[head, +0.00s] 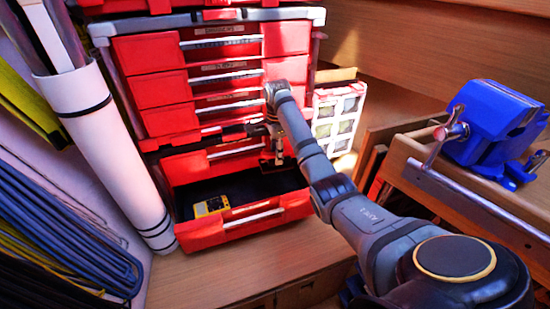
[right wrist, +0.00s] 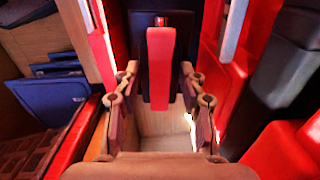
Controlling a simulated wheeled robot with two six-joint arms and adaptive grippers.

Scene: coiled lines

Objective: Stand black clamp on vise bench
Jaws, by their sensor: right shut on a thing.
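My right gripper (head: 272,148) is over the open bottom drawer (head: 245,222) of the red tool cabinet. In the right wrist view my right gripper (right wrist: 160,112) is shut on a dark piece with a red bar across it, which I take for the black clamp (right wrist: 180,35). The clamp stands out between the fingers; much of its shape is hard to make out. In the head view it is small and mostly lost against the cabinet. The vise bench (head: 480,200) is at the right, wooden, with a blue vise (head: 495,125) on it. My left gripper is out of view.
A yellow meter (head: 210,206) lies in the open drawer. Closed red drawers (head: 165,88) rise above it. A white organizer (head: 340,118) stands between cabinet and bench. A white tube (head: 112,150) and coiled lines (head: 60,235) are at the left.

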